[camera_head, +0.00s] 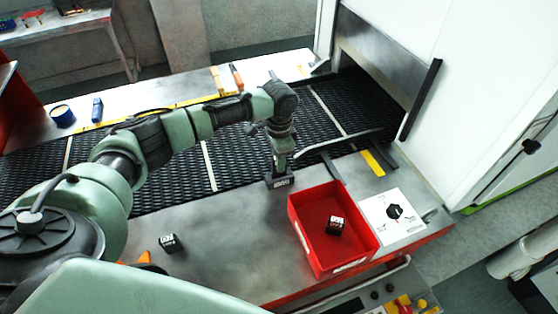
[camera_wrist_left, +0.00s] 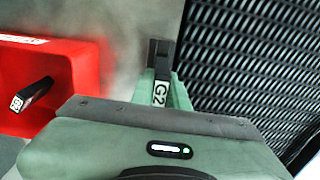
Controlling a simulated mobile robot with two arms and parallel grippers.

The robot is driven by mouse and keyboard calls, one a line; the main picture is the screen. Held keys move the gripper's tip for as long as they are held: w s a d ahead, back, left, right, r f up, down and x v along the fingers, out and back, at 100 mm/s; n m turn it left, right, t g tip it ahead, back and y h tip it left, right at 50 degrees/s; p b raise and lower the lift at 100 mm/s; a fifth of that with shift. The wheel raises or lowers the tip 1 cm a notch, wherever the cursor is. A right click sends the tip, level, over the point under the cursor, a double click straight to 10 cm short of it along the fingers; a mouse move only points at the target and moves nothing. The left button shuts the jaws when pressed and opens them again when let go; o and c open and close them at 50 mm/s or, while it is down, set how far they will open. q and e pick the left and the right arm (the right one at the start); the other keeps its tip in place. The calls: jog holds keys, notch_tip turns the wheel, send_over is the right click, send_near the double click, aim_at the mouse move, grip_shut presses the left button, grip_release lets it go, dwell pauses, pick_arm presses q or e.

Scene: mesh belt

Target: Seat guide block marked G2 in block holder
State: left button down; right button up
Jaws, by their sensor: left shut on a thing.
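My left gripper (camera_head: 280,170) points down at the near edge of the belt. It is shut on the guide block marked G2 (camera_wrist_left: 160,93), whose white label shows between the fingers in the left wrist view. A dark piece with a pale label, which looks like the block holder (camera_head: 279,182), is right below the fingertips. A dark upright part also shows just beyond the label in the wrist view (camera_wrist_left: 158,50). I cannot tell whether the block sits in the holder or above it. My right gripper is not in view.
A red bin (camera_head: 303,236) with a dark labelled block (camera_head: 336,225) in it stands to the right. Another dark block (camera_head: 168,242) lies on the steel table at left. A printed card (camera_head: 385,232) lies beside the bin. The black mesh belt (camera_head: 240,150) runs behind.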

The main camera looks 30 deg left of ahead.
pick_arm(q)
jog(key=shift+f+b, duration=0.7)
jog(key=shift+f, duration=1.2)
jog(key=c, duration=1.3)
grip_release()
notch_tip(320, 180, up, 7)
jog(key=shift+r+b, duration=0.1)
jog(key=shift+b, duration=1.15)
jog(key=shift+r, duration=0.3)
jog(key=shift+f, duration=0.1)
